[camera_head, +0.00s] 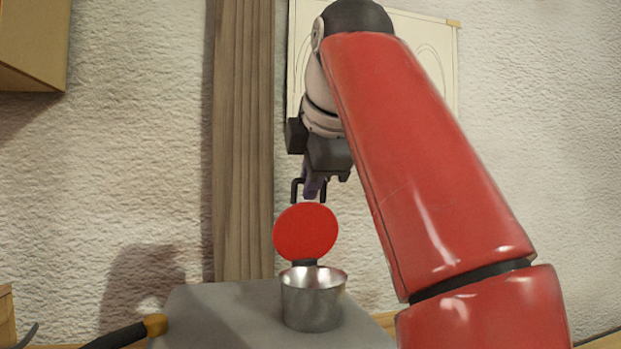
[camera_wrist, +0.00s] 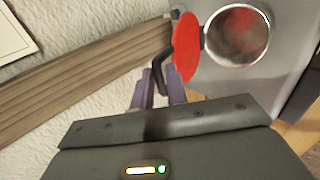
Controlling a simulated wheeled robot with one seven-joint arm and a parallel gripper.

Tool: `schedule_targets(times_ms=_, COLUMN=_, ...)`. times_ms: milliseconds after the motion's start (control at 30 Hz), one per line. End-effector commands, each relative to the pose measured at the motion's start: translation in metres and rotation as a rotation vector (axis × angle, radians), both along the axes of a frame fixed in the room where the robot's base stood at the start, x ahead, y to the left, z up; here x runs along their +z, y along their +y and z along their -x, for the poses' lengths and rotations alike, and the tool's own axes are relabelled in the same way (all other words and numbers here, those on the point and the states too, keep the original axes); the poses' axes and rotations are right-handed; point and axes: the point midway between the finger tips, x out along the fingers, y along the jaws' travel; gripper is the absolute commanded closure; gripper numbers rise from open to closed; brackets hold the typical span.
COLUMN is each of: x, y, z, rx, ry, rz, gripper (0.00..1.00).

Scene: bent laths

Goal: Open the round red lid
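The round red lid (camera_head: 306,231) stands upright on its hinge at the back of a round metal cup (camera_head: 312,300), whose mouth is uncovered. In the wrist view the lid (camera_wrist: 185,47) is seen nearly edge-on beside the open cup (camera_wrist: 238,36). A black bent handle (camera_wrist: 161,72) sits by the lid's far face. My gripper (camera_head: 312,188) is just above and behind the lid. In the wrist view its two purple fingers (camera_wrist: 160,90) are apart, with the handle between their tips. I cannot tell whether they touch it.
The cup stands on a grey block (camera_head: 225,312). A tool with a black handle (camera_head: 118,335) lies at its front left. A wooden post (camera_head: 243,140) and a rough pale wall (camera_head: 140,150) are close behind. A box (camera_head: 32,45) hangs at upper left.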

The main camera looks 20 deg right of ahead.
Motion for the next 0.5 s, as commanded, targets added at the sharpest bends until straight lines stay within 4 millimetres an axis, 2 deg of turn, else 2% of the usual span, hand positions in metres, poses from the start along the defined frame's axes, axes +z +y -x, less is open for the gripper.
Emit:
schedule_targets(times_ms=33, x=0.0003, y=-0.0001, z=0.0002, rx=0.0, ry=-0.001, rz=0.0, gripper=0.78)
schedule_targets(times_ms=233, x=0.0002, y=-0.0001, z=0.0001, rx=0.0, ry=0.0, rz=0.0, gripper=0.53)
schedule_targets(times_ms=500, x=0.0003, y=-0.0001, z=0.0014, rx=0.0, ry=-0.001, rz=0.0, gripper=0.53)
